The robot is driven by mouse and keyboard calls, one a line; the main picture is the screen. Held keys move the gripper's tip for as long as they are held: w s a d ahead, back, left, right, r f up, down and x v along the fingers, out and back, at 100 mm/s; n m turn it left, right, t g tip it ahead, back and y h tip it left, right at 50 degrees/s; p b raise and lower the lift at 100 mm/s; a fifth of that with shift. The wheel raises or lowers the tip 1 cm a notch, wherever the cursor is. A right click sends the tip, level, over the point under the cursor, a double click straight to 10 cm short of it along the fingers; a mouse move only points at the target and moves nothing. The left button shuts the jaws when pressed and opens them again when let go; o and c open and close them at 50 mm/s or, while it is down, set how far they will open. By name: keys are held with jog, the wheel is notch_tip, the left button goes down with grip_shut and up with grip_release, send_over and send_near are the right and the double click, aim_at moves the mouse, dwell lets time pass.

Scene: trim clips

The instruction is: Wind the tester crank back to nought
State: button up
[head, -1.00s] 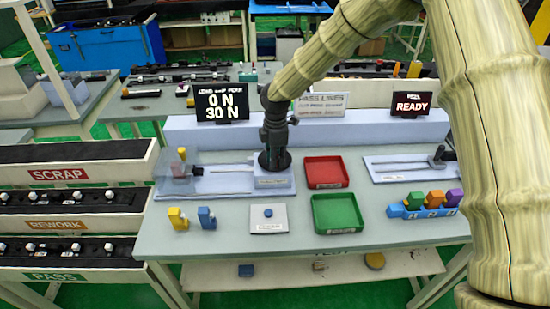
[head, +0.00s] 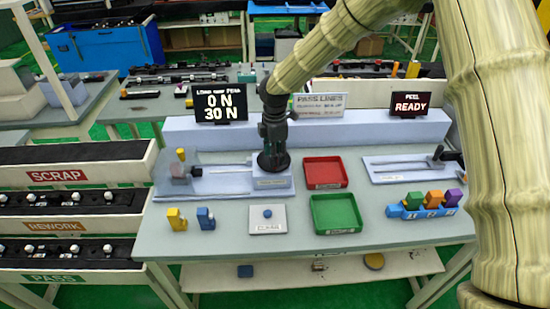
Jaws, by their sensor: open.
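The tester (head: 230,182) is a pale grey-blue bed with a slide track at the back left of the bench. A small yellow piece (head: 181,154) and a dull reddish block (head: 179,172) are at its left end. My gripper (head: 273,166) points down over the tester's right end, close above its labelled block (head: 272,183). The gripper is dark and looks empty, but its fingertips are hard to make out. The crank is not visible; the gripper covers that spot. The load display (head: 220,103) behind reads 0 N above 30 N.
A red tray (head: 325,172), a green tray (head: 336,213) and a button plate (head: 267,219) lie right and in front. Yellow (head: 177,219) and blue (head: 206,218) clips stand front left. A peel rig (head: 412,167) and a blue clip holder (head: 425,207) are at right.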

notch_tip(320, 180, up, 10)
dwell(0.4)
